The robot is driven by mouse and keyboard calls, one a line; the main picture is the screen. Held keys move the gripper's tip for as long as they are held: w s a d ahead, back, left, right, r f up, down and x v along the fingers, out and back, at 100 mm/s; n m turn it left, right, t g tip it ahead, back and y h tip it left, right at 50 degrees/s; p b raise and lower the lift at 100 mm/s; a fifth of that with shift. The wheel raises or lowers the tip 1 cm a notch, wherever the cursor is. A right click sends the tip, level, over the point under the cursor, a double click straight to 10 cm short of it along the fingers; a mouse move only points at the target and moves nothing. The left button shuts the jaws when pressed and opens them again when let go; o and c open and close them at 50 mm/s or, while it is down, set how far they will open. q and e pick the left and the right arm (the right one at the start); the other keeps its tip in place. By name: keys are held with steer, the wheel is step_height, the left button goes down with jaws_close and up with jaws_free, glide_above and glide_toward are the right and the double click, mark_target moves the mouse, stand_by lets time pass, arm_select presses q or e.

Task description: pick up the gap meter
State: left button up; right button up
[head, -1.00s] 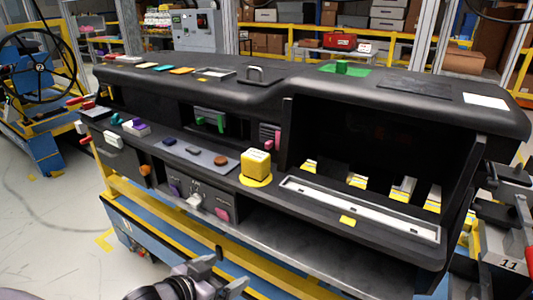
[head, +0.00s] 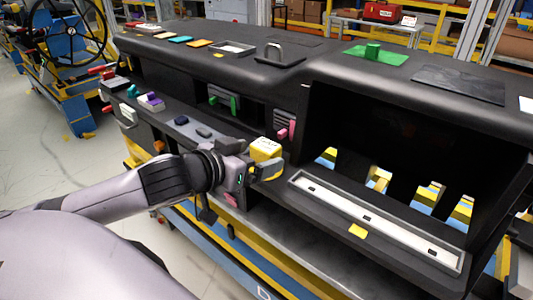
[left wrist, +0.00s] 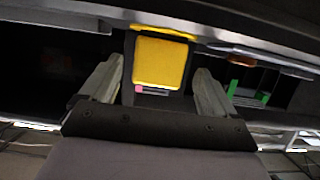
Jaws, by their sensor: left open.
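The gap meter, which I take to be the yellow block with dark marks on top (head: 265,147), sits on the dashboard's lower ledge near the middle. My left gripper (head: 262,168) is at its near side in the head view, partly covering it. In the left wrist view the block's yellow face (left wrist: 160,62) shows between the two spread fingers (left wrist: 160,78), with dark gaps on both sides. The gripper is open and holds nothing. The block's lower part is hidden in the head view. My right gripper is not in view.
The dashboard's upper shelf (head: 330,75) overhangs the ledge behind the block. A long pale strip (head: 370,222) lies right of it. Small dark pieces (head: 203,132) lie to its left. Green clips (head: 234,103) and pink clips (head: 282,134) are in the recesses behind.

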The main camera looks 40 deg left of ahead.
mark_target(268, 149)
arm_select(q)
steer(key=shift+w, duration=0.45)
steer(key=x, duration=0.2)
steer(key=p+x, duration=0.1)
steer(key=shift+w+d+r, duration=0.15)
steer(key=shift+w, duration=0.6)
steer(key=c, duration=1.1)
